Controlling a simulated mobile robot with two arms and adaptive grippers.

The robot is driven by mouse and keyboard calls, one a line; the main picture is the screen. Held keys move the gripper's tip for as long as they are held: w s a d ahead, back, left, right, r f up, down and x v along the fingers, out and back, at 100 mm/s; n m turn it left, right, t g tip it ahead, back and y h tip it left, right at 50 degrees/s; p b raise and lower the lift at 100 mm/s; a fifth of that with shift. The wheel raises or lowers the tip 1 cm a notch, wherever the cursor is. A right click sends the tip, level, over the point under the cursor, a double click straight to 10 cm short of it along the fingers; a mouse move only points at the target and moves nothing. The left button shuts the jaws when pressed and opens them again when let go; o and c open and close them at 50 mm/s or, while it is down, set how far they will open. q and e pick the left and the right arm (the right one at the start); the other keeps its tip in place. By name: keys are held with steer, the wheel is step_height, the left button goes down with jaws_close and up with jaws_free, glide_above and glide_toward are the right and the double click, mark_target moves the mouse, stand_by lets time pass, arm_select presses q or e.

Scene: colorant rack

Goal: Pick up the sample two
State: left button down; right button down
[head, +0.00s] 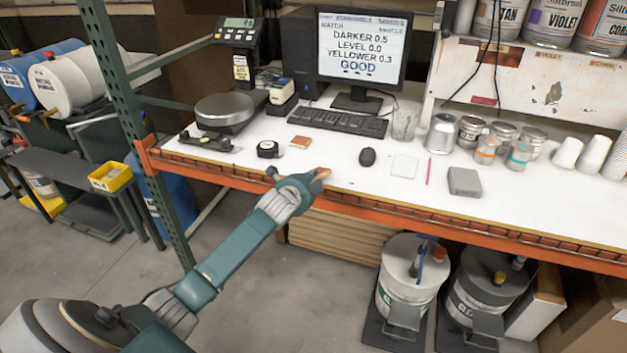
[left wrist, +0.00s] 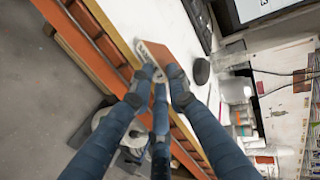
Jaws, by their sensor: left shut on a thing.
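My left gripper (head: 314,181) reaches in over the front edge of the white bench. It is shut on a small flat brown sample card (head: 323,173). The card seems to be just above the bench top. My right gripper is not in view.
A black tape measure (head: 268,149), a dark mouse (head: 367,157) and a grey box (head: 465,181) lie on the bench. A scale (head: 224,112), monitor (head: 360,47) and keyboard (head: 338,122) stand behind. Cans and cups line the right. The orange front beam (head: 430,220) bounds the bench.

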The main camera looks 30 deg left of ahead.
arm_select(q)
steer(key=shift+s, duration=0.15)
steer(key=p+v, duration=1.1)
steer(key=v, duration=0.3)
steer(key=shift+s+d+f+p, duration=0.15)
steer(key=shift+s+f+p, duration=0.1)
steer(key=shift+s+p, duration=0.2)
